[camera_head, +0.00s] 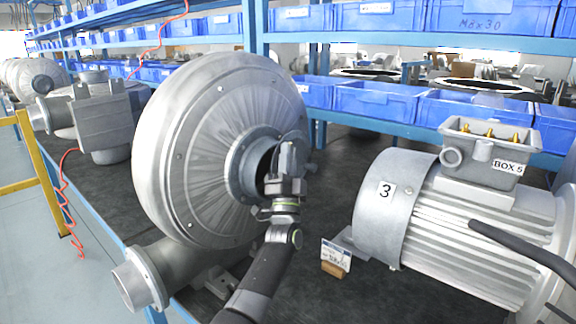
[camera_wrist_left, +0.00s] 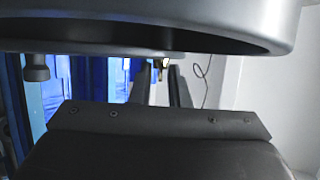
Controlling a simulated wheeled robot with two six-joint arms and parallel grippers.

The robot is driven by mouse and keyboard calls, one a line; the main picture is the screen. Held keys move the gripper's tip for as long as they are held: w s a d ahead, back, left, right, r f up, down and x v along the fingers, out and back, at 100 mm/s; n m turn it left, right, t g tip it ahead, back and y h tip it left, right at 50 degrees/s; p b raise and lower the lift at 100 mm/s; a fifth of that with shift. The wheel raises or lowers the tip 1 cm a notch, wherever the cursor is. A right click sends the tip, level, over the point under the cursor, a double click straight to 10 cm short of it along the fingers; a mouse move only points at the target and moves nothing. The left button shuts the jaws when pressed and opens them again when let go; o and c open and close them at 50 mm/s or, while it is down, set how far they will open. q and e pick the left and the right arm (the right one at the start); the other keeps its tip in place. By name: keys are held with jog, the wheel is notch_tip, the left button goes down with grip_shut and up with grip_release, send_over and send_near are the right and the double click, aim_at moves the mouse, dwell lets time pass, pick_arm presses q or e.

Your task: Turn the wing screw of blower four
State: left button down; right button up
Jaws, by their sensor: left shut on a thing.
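A large round grey metal blower (camera_head: 190,150) stands on the dark bench, its flanged central opening facing right. No number shows on it, so I cannot tell whether it is blower four. My left gripper (camera_head: 289,150) is at that opening, in front of its right part. In the left wrist view, the two dark fingers (camera_wrist_left: 160,85) point away from me under a grey metal rim (camera_wrist_left: 150,25). Most of the screw is hidden. My right gripper is not in view.
A grey motor marked 3 (camera_head: 378,215), with a terminal box labelled BOX 5 (camera_head: 480,160), stands at the right. A small tag on a wooden block (camera_head: 335,262) lies between. Blue bins (camera_head: 380,101) line the shelves behind. Another blower (camera_head: 100,115) stands farther left.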

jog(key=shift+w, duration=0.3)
pick_arm(q)
jog(key=c, duration=1.4)
grip_release()
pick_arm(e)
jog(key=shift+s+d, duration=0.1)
pick_arm(q)
jog(key=shift+f, duration=0.1)
